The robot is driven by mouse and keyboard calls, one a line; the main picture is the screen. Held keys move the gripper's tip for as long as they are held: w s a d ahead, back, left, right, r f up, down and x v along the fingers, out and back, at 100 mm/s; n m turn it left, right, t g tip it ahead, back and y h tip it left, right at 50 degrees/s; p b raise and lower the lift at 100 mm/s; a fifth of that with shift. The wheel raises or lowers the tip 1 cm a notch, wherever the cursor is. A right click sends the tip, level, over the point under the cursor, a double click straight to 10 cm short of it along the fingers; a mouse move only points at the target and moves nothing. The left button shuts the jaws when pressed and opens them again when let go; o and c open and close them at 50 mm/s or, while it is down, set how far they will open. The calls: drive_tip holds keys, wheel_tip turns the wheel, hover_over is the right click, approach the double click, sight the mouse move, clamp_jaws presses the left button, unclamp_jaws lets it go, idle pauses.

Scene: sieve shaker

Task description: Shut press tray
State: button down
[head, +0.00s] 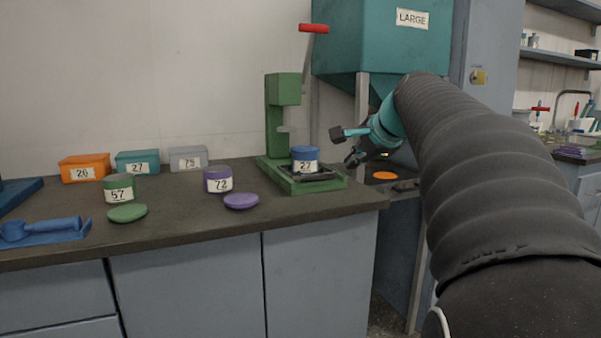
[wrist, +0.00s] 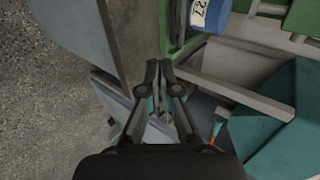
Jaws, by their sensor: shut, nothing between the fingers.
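The green press (head: 281,101) with a red-tipped lever (head: 314,28) stands near the right end of the counter. Its dark tray (head: 318,176) sits at the front of the press base, forward and right of the press head. A blue jar labelled 27 (head: 305,154) stands upright on the tray; it also shows at the top of the wrist view (wrist: 208,14). My gripper (head: 347,146) is shut and empty, just right of the jar and above the tray's level. In the wrist view my fingertips (wrist: 158,68) are together, apart from the jar.
A purple jar (head: 218,180), purple lid (head: 241,201), green jar (head: 118,188) and green lid (head: 127,213) stand left of the press. Orange, teal and grey boxes line the wall. A teal hopper (head: 385,45) stands behind my arm. The counter ends right of the press.

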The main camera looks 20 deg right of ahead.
drive_tip(key=x, duration=0.9)
drive_tip(key=shift+s+f+b, duration=0.1)
drive_tip(key=shift+b, duration=0.25)
drive_tip(key=w, duration=0.2)
drive_tip(key=w+f, duration=0.1)
drive_tip(key=w, duration=0.1)
drive_tip(key=shift+a, duration=0.1)
drive_tip(key=shift+w, duration=0.2)
